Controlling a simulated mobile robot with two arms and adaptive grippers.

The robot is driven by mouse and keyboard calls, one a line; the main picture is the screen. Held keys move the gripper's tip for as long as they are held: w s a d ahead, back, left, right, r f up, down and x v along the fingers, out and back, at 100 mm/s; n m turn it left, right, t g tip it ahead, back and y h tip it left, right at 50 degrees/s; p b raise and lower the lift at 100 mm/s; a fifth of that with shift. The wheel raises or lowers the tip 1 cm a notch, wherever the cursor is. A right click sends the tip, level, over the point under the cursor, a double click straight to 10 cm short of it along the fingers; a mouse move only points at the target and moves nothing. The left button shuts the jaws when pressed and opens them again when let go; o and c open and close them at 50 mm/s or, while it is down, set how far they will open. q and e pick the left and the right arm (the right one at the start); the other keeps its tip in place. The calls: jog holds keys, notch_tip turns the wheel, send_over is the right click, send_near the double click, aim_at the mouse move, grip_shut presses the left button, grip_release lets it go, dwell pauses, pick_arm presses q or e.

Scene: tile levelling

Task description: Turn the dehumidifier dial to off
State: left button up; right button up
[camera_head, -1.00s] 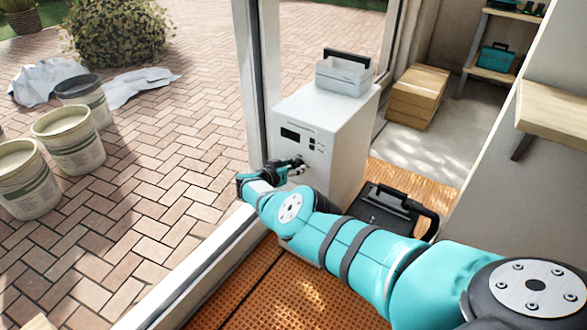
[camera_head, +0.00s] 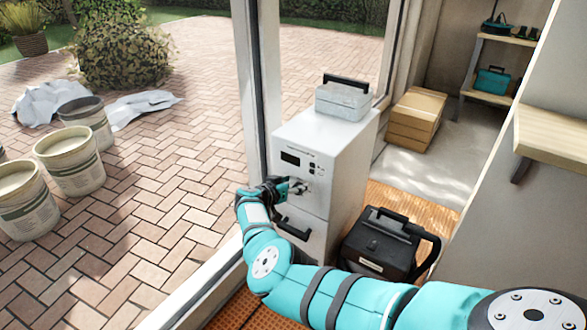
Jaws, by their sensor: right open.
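The white dehumidifier (camera_head: 342,155) stands by the glass door frame. Its front has a dark display (camera_head: 290,158), small buttons and, lower down, a dark handle (camera_head: 292,229). My right gripper (camera_head: 298,187) is open, with its fingertips at the dial area on the front panel, below the buttons. The dial (camera_head: 302,187) is mostly covered by the fingers; I cannot tell its setting or whether the fingers touch it. My left gripper is not in view.
A grey box with a dark handle (camera_head: 343,102) sits on top of the dehumidifier. A black case (camera_head: 376,247) stands on the floor to its right. The door frame (camera_head: 254,100) is close on the left. Cardboard boxes (camera_head: 415,118) and a wall shelf (camera_head: 548,135) are at the right.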

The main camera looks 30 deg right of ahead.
aim_at(301, 165)
notch_tip(301, 165, up, 7)
jog(key=shift+r, duration=0.1)
dwell(0.7)
